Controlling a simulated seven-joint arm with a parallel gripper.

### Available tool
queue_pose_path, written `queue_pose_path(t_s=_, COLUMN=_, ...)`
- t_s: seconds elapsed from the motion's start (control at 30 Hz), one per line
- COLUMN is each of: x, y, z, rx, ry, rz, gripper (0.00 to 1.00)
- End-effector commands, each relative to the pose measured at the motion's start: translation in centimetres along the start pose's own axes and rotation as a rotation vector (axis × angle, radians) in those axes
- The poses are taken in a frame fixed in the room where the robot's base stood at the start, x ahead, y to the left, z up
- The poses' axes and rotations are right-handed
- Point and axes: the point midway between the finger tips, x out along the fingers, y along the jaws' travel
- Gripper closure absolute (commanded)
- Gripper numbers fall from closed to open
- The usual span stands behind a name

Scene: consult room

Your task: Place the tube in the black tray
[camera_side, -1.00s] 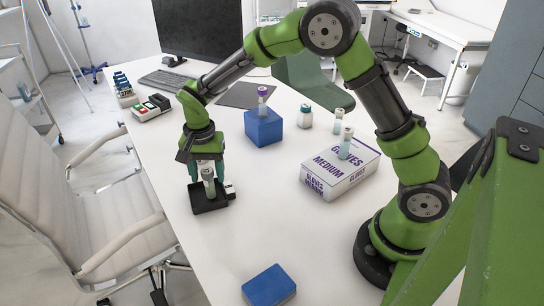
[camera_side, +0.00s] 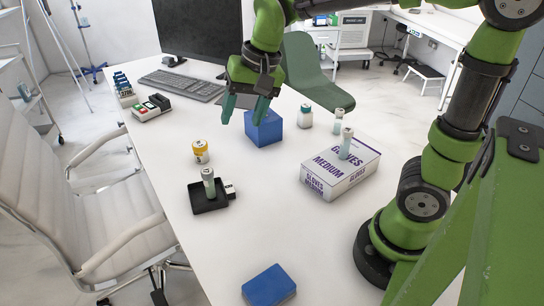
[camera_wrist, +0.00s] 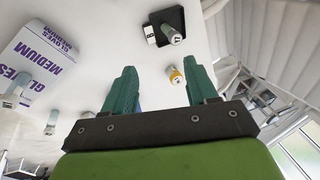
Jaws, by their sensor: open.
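The black tray (camera_side: 197,207) lies on the white table, left of centre. A pale tube with a light cap (camera_side: 208,182) stands in it. In the wrist view the tray (camera_wrist: 179,14) and that tube (camera_wrist: 174,38) are near the top. My gripper (camera_side: 245,110) is open, above and in front of the blue block (camera_side: 266,131). In the wrist view its fingers (camera_wrist: 163,88) are apart with nothing seen held between them. Other tubes stand on and behind the glove box (camera_side: 346,142).
An orange bottle (camera_side: 200,152) stands behind the tray. The glove box (camera_side: 338,172) and a small jar (camera_side: 306,116) are to the right. A blue pad (camera_side: 268,285) lies at the front. A keyboard (camera_side: 182,85) and monitor (camera_side: 200,28) are at the back.

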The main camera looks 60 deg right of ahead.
Motion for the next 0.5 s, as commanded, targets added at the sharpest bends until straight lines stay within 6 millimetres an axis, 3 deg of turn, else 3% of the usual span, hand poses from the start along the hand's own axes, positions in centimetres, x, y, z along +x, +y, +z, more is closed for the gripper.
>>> queue_pose_path(t_s=0.1, x=-2.6, y=3.0, z=2.7, rx=-0.112, ry=0.085, rz=-0.094, gripper=0.43)
queue_pose_path(t_s=0.2, x=-3.4, y=5.0, z=4.7, rx=-0.198, ry=0.154, rz=-0.147, gripper=0.43)
queue_pose_path(t_s=0.5, x=-3.5, y=7.9, z=7.4, rx=-0.327, ry=0.274, rz=-0.206, gripper=0.43)
